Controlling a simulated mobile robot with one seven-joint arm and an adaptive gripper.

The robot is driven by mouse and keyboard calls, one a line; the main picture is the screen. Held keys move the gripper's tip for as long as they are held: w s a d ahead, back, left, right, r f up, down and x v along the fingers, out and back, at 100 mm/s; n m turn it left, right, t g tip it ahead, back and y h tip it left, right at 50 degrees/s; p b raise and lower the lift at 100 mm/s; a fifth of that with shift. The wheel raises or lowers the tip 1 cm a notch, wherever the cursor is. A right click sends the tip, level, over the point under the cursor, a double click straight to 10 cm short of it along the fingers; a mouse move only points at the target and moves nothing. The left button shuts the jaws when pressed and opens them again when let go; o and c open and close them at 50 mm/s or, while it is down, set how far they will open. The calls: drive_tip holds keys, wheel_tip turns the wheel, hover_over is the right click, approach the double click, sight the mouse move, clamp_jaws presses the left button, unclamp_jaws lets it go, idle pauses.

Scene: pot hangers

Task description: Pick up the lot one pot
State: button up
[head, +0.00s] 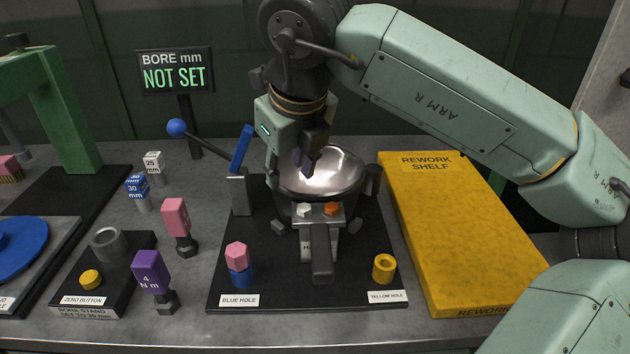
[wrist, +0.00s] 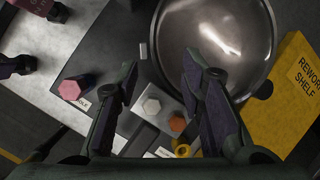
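A shiny metal pot (head: 325,172) sits upright on a black fixture plate (head: 350,285). A grey handle (head: 320,262) points to the front from a bracket with a white hex head (head: 304,210) and an orange hex head (head: 331,209). No lot number is readable. My gripper (head: 290,172) points down above the pot's left rim and hides part of it. In the wrist view my gripper (wrist: 160,82) is open, with nothing between its fingers; the pot's bowl (wrist: 215,40) lies beyond and beside the right finger. I cannot tell whether a finger touches it.
A pink-topped blue post (head: 237,262) and a yellow ring (head: 384,268) stand at the plate's front corners. A blue lever (head: 242,150) rises at its left. The yellow rework shelf (head: 455,230) is right and bare. Pink (head: 177,217) and purple (head: 151,272) tools stand left.

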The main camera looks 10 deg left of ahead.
sight(288, 191)
drive_tip(key=x, duration=0.3)
drive_tip(key=shift+f, duration=0.35)
drive_tip(key=shift+a+p+x, duration=0.15)
drive_tip(key=shift+p+x, duration=0.35)
drive_tip(key=shift+x, duration=0.95)
drive_tip(key=shift+a+p+x, duration=0.15)
drive_tip(key=shift+p+x, duration=0.35)
drive_tip(key=shift+x, duration=0.95)
drive_tip(key=shift+w+r, duration=0.1)
clamp_jaws()
